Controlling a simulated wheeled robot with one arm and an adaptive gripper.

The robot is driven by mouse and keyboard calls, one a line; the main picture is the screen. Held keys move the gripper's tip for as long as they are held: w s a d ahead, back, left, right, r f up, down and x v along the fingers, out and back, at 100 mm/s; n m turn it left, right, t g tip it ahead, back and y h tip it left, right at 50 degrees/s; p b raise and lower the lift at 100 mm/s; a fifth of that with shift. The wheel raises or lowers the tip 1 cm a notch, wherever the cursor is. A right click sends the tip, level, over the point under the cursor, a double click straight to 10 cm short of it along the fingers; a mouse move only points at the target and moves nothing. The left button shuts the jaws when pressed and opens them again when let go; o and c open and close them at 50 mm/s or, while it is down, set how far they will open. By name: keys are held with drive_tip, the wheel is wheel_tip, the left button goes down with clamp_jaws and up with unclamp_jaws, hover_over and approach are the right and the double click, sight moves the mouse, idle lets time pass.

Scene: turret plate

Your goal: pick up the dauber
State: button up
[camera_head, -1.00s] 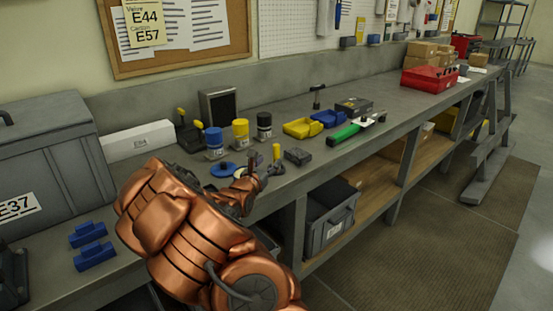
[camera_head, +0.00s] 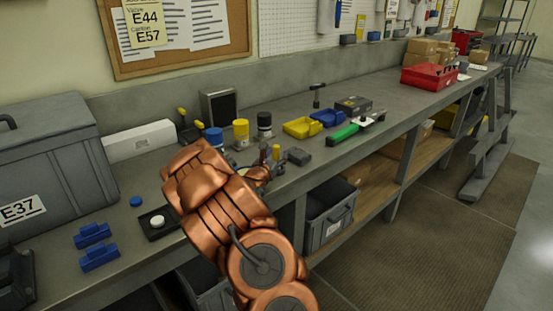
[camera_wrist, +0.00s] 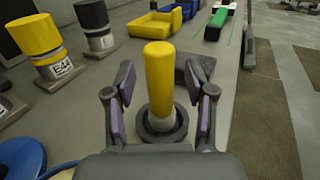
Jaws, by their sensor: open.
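The likely dauber, an upright yellow cylinder, stands in a round dark base in the middle of the wrist view (camera_wrist: 159,75). In the head view its yellow top (camera_head: 276,151) shows just beyond my gripper (camera_head: 268,162), near the bench's front edge. In the wrist view my gripper (camera_wrist: 160,88) is open. One finger is on each side of the yellow cylinder, with visible gaps, so it does not appear to touch. My arm hides part of the bench around it in the head view.
Blue (camera_head: 214,138), yellow (camera_head: 241,133) and black (camera_head: 264,125) pots stand behind. A small dark block (camera_head: 298,156) sits just right of the dauber. A blue round thing (camera_wrist: 22,157) lies left of my gripper. A green-handled tool (camera_head: 343,133) lies farther right.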

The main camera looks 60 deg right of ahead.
clamp_jaws()
idle(0.3)
idle(0.3)
